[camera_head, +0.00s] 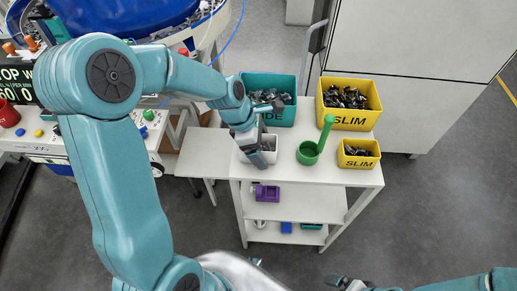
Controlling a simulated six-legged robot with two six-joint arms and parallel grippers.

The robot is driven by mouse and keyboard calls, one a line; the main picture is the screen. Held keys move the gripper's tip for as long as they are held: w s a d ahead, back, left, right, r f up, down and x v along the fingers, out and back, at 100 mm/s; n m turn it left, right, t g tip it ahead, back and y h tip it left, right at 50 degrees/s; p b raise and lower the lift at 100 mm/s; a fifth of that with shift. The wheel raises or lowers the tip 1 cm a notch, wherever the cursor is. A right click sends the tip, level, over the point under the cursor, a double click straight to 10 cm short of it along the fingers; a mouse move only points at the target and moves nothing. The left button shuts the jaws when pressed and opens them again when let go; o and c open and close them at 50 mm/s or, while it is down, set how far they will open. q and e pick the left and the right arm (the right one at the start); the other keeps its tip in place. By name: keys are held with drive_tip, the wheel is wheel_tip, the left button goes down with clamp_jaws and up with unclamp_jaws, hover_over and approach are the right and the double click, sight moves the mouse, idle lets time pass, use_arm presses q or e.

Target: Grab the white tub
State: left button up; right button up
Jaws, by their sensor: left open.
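The white tub (271,156) stands on the white top of a cart, near its left middle, and is partly hidden behind my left gripper. My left arm comes in from the left, and my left gripper (259,160) points down over the tub. It is open, with its fingers at the tub; I cannot tell whether they touch it. My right gripper (345,284) shows only in part at the bottom edge, far from the tub, and its jaws are unclear.
Right of the tub stands a green scoop (308,154) with an upright handle. Behind are a teal bin (270,83) and a large yellow bin (349,118) of dark parts; a small yellow bin (358,160) is right. A purple item (267,193) lies on a lower shelf.

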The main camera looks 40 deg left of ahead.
use_arm(q)
drive_tip(key=shift+f, duration=0.25)
drive_tip(key=shift+c, duration=0.3)
drive_tip(key=c, duration=1)
drive_tip(key=shift+r, duration=0.15)
